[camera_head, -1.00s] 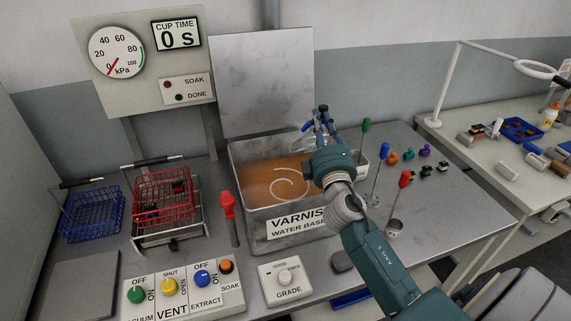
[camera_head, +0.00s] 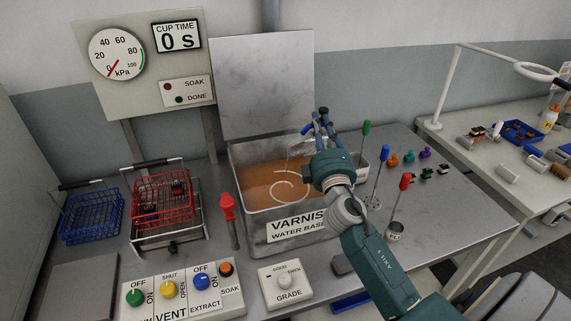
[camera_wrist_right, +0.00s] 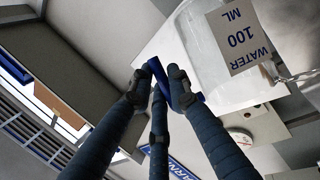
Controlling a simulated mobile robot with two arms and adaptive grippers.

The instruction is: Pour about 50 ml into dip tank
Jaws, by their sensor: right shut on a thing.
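The dip tank (camera_head: 257,225) is a grey metal box with an open top, a VARNISH WATER BASE label and orange-brown liquid inside. A pale swirl shows on the liquid. My right gripper (camera_head: 322,118) is above the tank's right part, shut on the blue handle of a clear jug. In the right wrist view my right gripper's fingers (camera_wrist_right: 160,85) close around that handle, and the clear jug (camera_wrist_right: 200,55) carries a WATER 100 ML label and looks tipped. A thin clear streak leaves its lip. The jug is small and partly hidden in the head view. My left gripper is not in view.
A red wire basket (camera_head: 162,198) stands on a rack left of the tank, beside a blue basket (camera_head: 92,215). A red-handled tool (camera_head: 229,208) stands close to the tank's left side. A control panel (camera_head: 185,290) is in front.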

